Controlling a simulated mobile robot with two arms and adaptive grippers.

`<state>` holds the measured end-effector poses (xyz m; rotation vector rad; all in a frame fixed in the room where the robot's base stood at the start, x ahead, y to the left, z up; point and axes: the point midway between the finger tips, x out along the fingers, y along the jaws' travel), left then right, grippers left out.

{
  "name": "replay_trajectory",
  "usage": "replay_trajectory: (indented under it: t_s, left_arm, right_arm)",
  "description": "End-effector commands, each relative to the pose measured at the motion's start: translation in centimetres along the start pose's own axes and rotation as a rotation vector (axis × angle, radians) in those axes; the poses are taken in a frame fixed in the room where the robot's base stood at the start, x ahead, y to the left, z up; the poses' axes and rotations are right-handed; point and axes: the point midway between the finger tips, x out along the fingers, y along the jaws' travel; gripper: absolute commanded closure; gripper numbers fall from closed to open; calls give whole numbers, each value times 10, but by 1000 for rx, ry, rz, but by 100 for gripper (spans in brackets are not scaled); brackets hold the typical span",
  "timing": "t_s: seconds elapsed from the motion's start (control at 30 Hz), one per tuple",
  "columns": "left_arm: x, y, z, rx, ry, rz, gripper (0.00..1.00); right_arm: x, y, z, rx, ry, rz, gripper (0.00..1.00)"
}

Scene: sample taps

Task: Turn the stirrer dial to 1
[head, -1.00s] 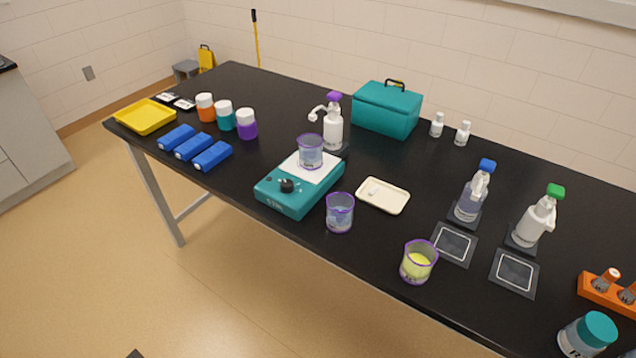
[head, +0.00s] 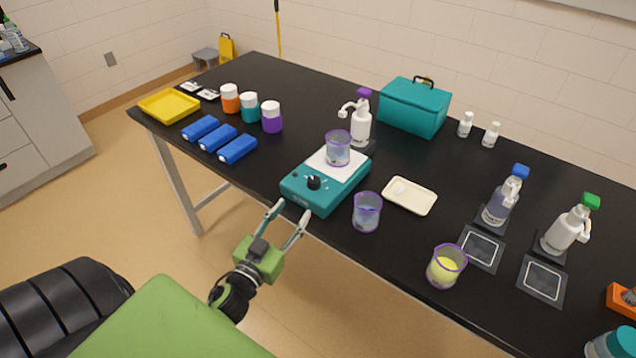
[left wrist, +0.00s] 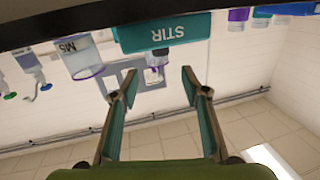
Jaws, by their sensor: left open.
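The teal stirrer (head: 312,195) sits near the front edge of the black table. Its black dial (head: 314,183) is on the front part of its top, and a beaker (head: 338,148) stands on its white plate. The dial's numbers are too small to read. My left gripper (head: 290,213) is open and empty just in front of the table edge, close to the stirrer's front. In the left wrist view, the stirrer's front (left wrist: 165,34) with "STIR" appears inverted beyond the open fingers (left wrist: 160,80). My right gripper is not in view.
A purple-rimmed beaker (head: 367,212) stands just right of the stirrer, with a cream tray (head: 409,196) beyond it. A pump bottle (head: 361,125) stands behind. Blue blocks (head: 218,138) lie to the left. The table's front edge between them and the stirrer is clear.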

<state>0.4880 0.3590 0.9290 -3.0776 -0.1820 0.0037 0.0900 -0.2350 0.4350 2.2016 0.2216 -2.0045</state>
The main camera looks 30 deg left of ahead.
Motion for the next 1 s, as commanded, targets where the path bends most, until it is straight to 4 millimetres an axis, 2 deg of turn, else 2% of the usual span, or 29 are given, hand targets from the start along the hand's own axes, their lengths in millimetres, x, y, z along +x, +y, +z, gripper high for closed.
replay_trajectory:
  t_s: [0.3,0.5,0.7,1.0]
  left_arm:
    - [61,0,-3,0,3,0,58]
    - [93,0,-2,-1,1,0,58]
    - [112,0,0,0,0,-1,58]
    - [117,0,0,0,0,0,58]
  right_arm:
    - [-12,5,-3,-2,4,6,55]
    - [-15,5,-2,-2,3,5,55]
    - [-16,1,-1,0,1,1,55]
    - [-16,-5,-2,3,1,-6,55]
